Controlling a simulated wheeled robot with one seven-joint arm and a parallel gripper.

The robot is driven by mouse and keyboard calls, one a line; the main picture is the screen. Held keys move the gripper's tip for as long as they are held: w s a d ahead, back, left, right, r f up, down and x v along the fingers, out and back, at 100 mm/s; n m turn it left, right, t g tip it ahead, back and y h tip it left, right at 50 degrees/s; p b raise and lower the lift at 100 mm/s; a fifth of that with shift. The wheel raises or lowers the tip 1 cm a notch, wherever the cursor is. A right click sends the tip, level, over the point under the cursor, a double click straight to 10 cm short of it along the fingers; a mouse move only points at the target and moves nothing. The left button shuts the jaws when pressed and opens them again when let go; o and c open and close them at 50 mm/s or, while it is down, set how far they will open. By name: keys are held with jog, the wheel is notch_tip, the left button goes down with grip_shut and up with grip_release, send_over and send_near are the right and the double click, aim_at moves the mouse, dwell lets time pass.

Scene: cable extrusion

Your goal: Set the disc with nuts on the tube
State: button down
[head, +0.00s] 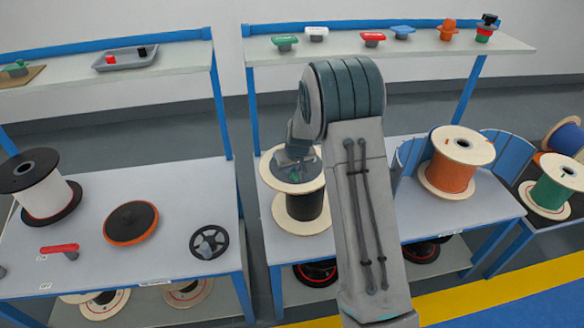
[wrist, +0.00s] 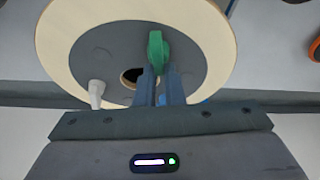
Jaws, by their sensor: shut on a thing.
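A grey disc (wrist: 95,55) with a round off-centre hole in view lies over the pale wooden flange (wrist: 55,45) of a spool in the wrist view. A green nut (wrist: 157,50) and a whitish nut (wrist: 97,92) stand on the disc, and a bit of blue shows behind my fingers. My gripper (wrist: 160,75) is shut on the green nut. In the head view the spool, wound with black cable (head: 302,208), stands upright on the table, and my arm hides part of it. I cannot tell whether the disc touches the flange. No separate tube is clearly visible.
An orange spool (head: 452,180) stands right of my arm between blue panels. Left are a white spool (head: 45,195), an orange-rimmed black disc (head: 130,222), a red handle (head: 60,247) and a black handwheel (head: 209,242). A shelf with coloured handles (head: 372,38) runs behind.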

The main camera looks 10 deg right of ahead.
jog(key=shift+s+d, duration=0.15)
jog(key=shift+s+d+f+b, duration=0.1)
jog(key=shift+s+d+b, duration=0.95)
jog(key=shift+d, duration=0.25)
dwell(0.4)
jog(key=shift+s+d+b, duration=0.1)
jog(key=shift+d+b, duration=0.2)
jog(key=shift+d, duration=0.4)
jog(key=shift+f+b, duration=0.35)
jog(key=shift+b, duration=0.25)
jog(key=shift+r, duration=0.2)
